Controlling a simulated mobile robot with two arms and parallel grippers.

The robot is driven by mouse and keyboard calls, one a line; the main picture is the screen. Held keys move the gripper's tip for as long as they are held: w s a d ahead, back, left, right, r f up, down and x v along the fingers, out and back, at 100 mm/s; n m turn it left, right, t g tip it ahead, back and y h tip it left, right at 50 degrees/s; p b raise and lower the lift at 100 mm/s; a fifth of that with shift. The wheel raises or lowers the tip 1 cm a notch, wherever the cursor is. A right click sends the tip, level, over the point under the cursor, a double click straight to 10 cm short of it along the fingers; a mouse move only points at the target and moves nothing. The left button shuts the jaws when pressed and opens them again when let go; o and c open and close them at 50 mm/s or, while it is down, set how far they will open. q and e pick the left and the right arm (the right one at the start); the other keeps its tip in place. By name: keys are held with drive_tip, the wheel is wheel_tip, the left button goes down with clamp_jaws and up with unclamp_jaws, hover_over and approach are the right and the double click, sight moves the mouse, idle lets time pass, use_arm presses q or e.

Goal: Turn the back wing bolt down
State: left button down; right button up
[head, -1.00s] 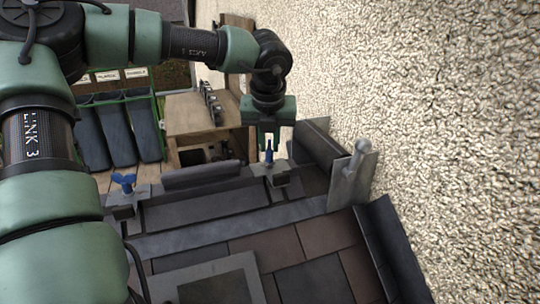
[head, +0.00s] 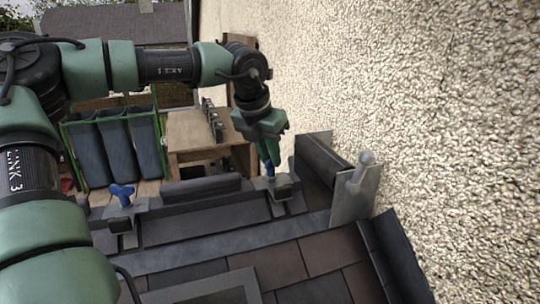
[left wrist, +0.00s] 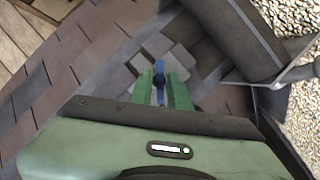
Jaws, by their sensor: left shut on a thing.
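The blue wing bolt (head: 270,170) near the wall stands on a grey metal clamp (head: 283,187) at the far side of the roof; I take it as the back one. My left gripper (head: 270,160) comes down over it from above, tilted, with its green fingers shut on its wings. In the left wrist view the blue bolt (left wrist: 160,75) shows between the two fingers (left wrist: 161,92), its wings edge-on. A second blue wing bolt (head: 122,194) stands free on another clamp to the left. My right gripper is not in view.
A rough pebbled wall (head: 420,120) rises at the right, with a grey metal post and plate (head: 352,192) near the gripper. A wooden table (head: 190,130) and a green rack of dark tiles (head: 115,145) stand behind. Brown roof tiles (head: 330,248) lie in front.

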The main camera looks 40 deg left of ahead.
use_arm(q)
drive_tip(key=shift+w+r, duration=0.2)
drive_tip(key=shift+r, duration=0.3)
idle(0.3)
drive_tip(key=c, duration=1.7)
unclamp_jaws()
drive_tip(key=shift+o, duration=0.8)
drive_tip(key=shift+s, duration=0.15)
drive_tip(key=shift+f, duration=0.2)
drive_tip(key=v, duration=0.7)
drive_tip(key=shift+s+r+b, duration=0.25)
drive_tip(key=shift+r+b, duration=0.1)
drive_tip(key=shift+b, duration=0.1)
